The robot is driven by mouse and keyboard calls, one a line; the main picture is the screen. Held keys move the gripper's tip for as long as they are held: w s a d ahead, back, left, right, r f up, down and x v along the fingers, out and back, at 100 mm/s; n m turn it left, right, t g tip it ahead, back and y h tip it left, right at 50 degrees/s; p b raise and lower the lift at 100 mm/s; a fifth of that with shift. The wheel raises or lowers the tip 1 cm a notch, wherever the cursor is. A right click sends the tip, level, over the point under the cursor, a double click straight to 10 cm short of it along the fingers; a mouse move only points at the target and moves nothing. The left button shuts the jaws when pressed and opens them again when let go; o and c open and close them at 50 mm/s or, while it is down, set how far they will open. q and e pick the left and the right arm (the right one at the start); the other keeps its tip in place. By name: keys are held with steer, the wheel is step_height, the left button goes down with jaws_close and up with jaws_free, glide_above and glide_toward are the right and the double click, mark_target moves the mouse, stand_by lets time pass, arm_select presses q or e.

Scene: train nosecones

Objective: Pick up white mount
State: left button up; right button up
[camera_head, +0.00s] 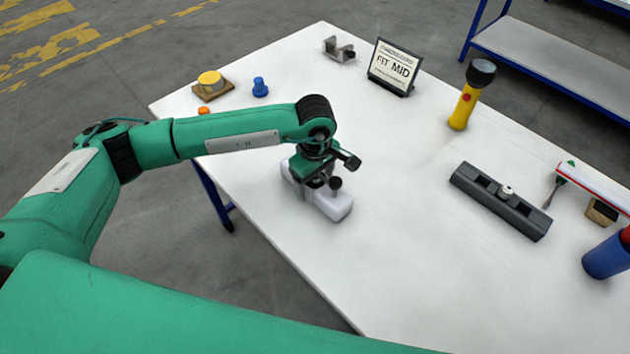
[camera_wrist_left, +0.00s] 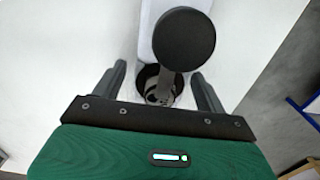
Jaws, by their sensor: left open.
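The white mount (camera_head: 335,207) lies on the white table near its left front edge; it is a pale rounded block with a dark knob on it. My left gripper (camera_head: 316,180) is right over the mount and hides part of it. In the left wrist view the gripper (camera_wrist_left: 160,78) is open, with one finger on each side of a round dark socket. The mount (camera_wrist_left: 146,38) shows there as a pale body, partly hidden by the large black round knob (camera_wrist_left: 184,39). Whether the fingers touch the mount I cannot tell. My right gripper is not in view.
A dark grey rail fixture (camera_head: 480,190) lies to the right. A yellow torch (camera_head: 464,106), a FIT MID sign (camera_head: 394,68), a metal bracket (camera_head: 339,50), a blue piece (camera_head: 260,87) and a yellow button (camera_head: 210,80) stand farther back. The table between mount and fixture is clear.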

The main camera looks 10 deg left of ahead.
arm_select(q)
steer(key=shift+f, duration=0.2)
steer(key=c, duration=1)
steer(key=shift+c, duration=0.8)
steer(key=shift+r, duration=0.15)
